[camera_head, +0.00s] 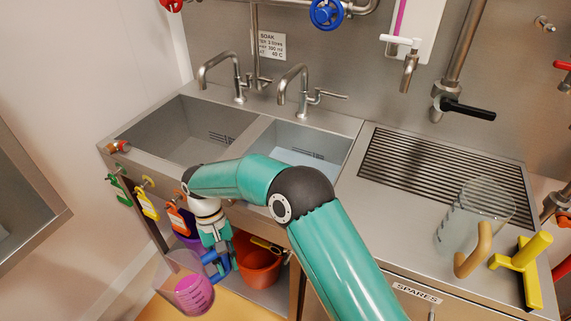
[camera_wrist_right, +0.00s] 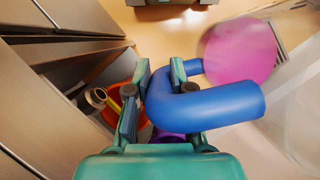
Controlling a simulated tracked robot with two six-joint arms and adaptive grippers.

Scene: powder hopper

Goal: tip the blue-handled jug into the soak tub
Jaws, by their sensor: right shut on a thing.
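My right gripper (camera_head: 214,258) is shut on the blue handle (camera_wrist_right: 205,106) of a clear jug (camera_head: 172,290). The jug hangs in front of the sink unit, below its rim, and looks somewhat tilted. Pink liquid (camera_head: 194,294) lies in it; the wrist view shows its pink surface (camera_wrist_right: 240,50). Two basins are set in the steel counter: a larger left one (camera_head: 165,137) that looks empty and a smaller right one (camera_head: 300,143) with a pale blue bottom. A SOAK sign (camera_head: 271,46) hangs on the wall behind them. My right arm hides part of the right basin's front. My left gripper is out of view.
Two taps (camera_head: 220,62) (camera_head: 293,82) reach over the basins. A red bucket (camera_head: 259,266) stands under the counter beside the gripper. Coloured tags (camera_head: 148,203) hang along the front edge. A tan-handled jug (camera_head: 468,222) and a yellow-handled thing (camera_head: 523,262) stand at the right.

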